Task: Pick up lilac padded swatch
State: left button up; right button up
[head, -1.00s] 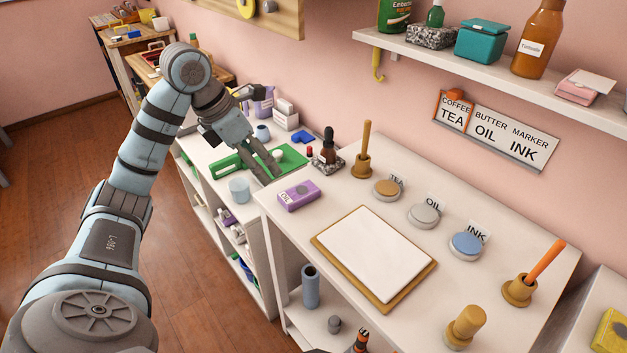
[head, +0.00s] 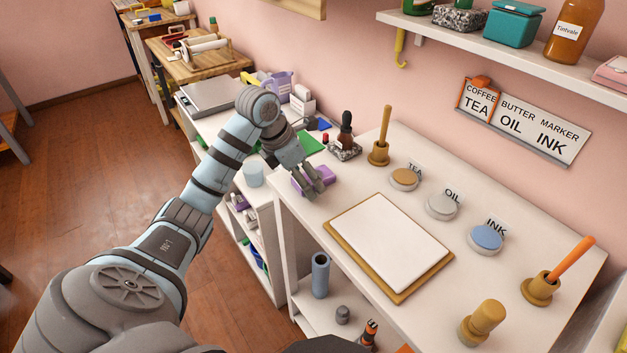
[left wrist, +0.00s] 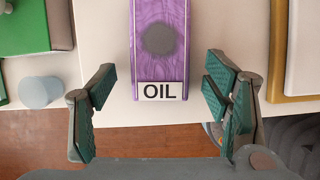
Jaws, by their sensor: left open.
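The lilac padded swatch (head: 301,182) lies on the white table near its left edge, partly hidden behind my gripper in the head view. In the left wrist view the swatch (left wrist: 161,70) shows purple, with a dark grey round spot and a white label reading "OIL" at its near end. My left gripper (head: 318,190) is just above the swatch. In the left wrist view the open fingers (left wrist: 162,110) stand on either side of the labelled end, apart from it. My right gripper is not in view.
A white board on a tan base (head: 388,245) lies right of the swatch.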

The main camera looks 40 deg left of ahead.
pick_arm(q)
jog(key=c, duration=1.1)
jog(key=shift+r, duration=0.15)
